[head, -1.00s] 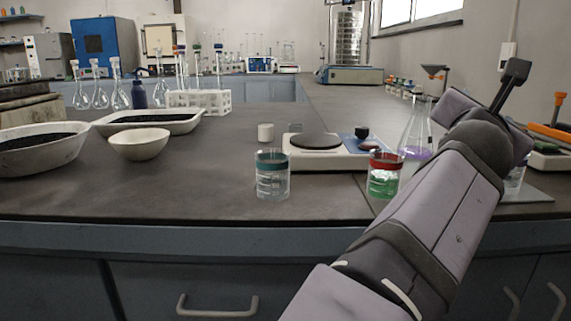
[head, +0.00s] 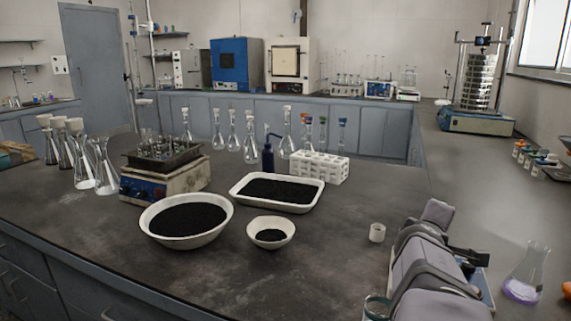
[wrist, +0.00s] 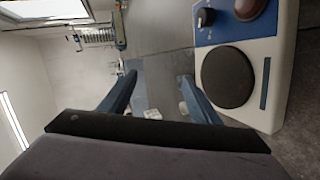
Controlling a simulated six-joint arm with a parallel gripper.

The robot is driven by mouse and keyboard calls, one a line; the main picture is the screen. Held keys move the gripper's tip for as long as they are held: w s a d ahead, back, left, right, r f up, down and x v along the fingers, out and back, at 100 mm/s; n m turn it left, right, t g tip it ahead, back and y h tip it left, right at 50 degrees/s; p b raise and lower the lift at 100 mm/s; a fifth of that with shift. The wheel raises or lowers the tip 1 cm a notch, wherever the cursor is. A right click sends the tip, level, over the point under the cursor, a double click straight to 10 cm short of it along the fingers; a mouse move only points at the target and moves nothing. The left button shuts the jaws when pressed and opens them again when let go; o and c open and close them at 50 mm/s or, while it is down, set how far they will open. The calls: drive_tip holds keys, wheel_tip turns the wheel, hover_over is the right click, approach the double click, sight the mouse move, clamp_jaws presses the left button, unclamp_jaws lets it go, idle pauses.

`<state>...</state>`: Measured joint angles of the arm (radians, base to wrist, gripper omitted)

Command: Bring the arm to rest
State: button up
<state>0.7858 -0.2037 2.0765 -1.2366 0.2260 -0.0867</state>
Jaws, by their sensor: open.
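My arm (head: 425,262) reaches in from the lower right of the head view, over the right part of the dark bench. In the wrist view my gripper (wrist: 158,80) shows two blue fingers spread apart, with nothing between them. The fingers are clear of the hotplate (wrist: 262,75), whose round black plate lies to their right. In the head view the fingers cannot be made out, and the arm covers most of the hotplate.
A flask with purple liquid (head: 524,275) stands right of my arm, and a small white cup (head: 377,233) to its left. A teal-rimmed beaker (head: 376,308) is partly hidden. White bowls (head: 160,232) of black grains stand on the left. The sieve shaker (head: 478,121) stands farther back.

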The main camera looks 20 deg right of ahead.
drive_tip(key=w+a+f+m+g+y+p, duration=0.1)
drive_tip(key=a+f+y+p, duration=0.15)
drive_tip(key=a+p, duration=0.6)
drive_tip(key=w+a+f+m+g+y+p, duration=0.15)
drive_tip(key=a+y+p, duration=0.35)
drive_tip(key=a, duration=0.6)
drive_tip(key=s+a+m+g+y+p, duration=0.1)
drive_tip(key=s+a+g+y+p, duration=0.1)
drive_tip(key=s+a+p, duration=0.4)
drive_tip(key=s+a+r+m+g+y+p, duration=0.1)
drive_tip(key=s+a+p, duration=0.5)
drive_tip(key=a, duration=0.7)
drive_tip(key=shift+s+a+r+g+y+p, duration=0.15)
drive_tip(key=shift+a+r+g+y+p, duration=0.2)
drive_tip(key=shift+g+y, duration=0.45)
